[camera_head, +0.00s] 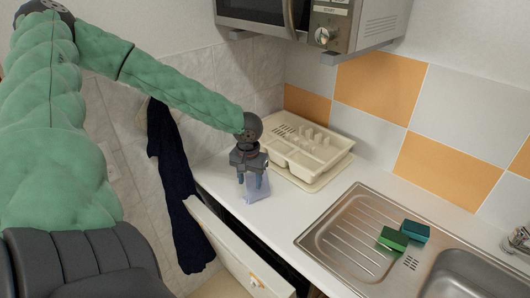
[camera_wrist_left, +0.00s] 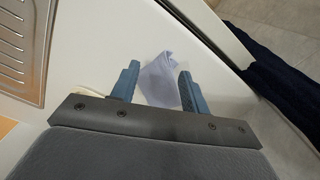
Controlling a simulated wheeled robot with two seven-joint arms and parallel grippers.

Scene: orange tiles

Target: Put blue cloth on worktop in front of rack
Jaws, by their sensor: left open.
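A pale blue cloth (camera_head: 256,194) lies crumpled on the white worktop (camera_head: 276,220), in front of the cream dish rack (camera_head: 308,147). My left gripper (camera_head: 252,181) is right above the cloth with its fingers pointing down. In the left wrist view the cloth (camera_wrist_left: 160,78) shows between and beyond the two blue fingers, which are apart. I cannot tell whether the fingers touch it. Part of the cloth is hidden by the gripper. My right gripper is in neither view.
A steel sink (camera_head: 340,228) with two green-blue sponges (camera_head: 402,235) on its drainer is at the right. A microwave (camera_head: 310,20) hangs above. A dark cloth (camera_head: 178,190) hangs at the left. An open drawer (camera_head: 240,255) juts out below the worktop edge.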

